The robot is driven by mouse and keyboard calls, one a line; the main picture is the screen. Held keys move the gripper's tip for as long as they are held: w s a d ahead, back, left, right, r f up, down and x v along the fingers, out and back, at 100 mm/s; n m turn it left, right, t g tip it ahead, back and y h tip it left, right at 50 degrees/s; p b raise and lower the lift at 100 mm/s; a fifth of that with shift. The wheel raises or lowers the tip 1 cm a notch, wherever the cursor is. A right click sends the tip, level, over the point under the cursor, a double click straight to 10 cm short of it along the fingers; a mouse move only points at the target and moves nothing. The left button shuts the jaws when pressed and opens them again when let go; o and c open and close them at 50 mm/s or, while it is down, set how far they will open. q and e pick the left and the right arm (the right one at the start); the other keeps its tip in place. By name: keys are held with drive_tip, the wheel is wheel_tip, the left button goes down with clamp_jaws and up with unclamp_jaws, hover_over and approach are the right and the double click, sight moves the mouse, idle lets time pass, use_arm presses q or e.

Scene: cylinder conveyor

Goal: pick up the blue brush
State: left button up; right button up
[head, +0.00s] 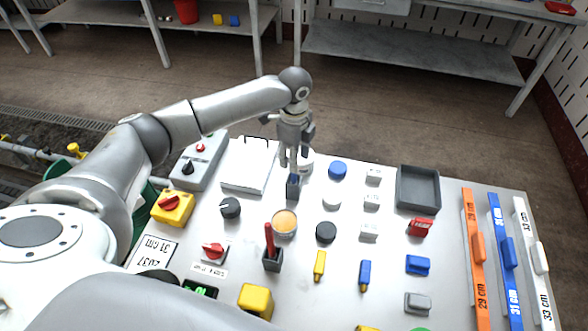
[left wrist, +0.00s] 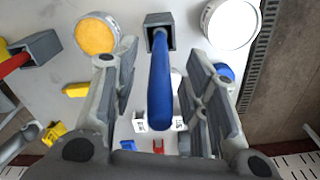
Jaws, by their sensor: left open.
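The blue brush (left wrist: 160,90) stands upright in a small dark grey square holder (left wrist: 158,22), its handle pointing up towards the left wrist camera. In the head view the holder (head: 293,190) is on the white board, and the brush handle is mostly hidden by my left gripper. My left gripper (head: 293,164) points down just above that holder. It is open, and in the left wrist view its fingers stand on either side of the blue handle with gaps visible. My right gripper is not in view.
A red brush (head: 269,238) stands in another grey holder nearer to me. An orange-topped can (head: 284,223) and a white can (head: 305,162) are near the blue brush. Knobs, blocks and a grey tray (head: 418,187) fill much of the board (head: 335,285).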

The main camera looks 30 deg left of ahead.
use_arm(q)
drive_tip(key=shift+f, duration=0.9)
drive_tip(key=shift+c, duration=0.2)
clamp_jaws()
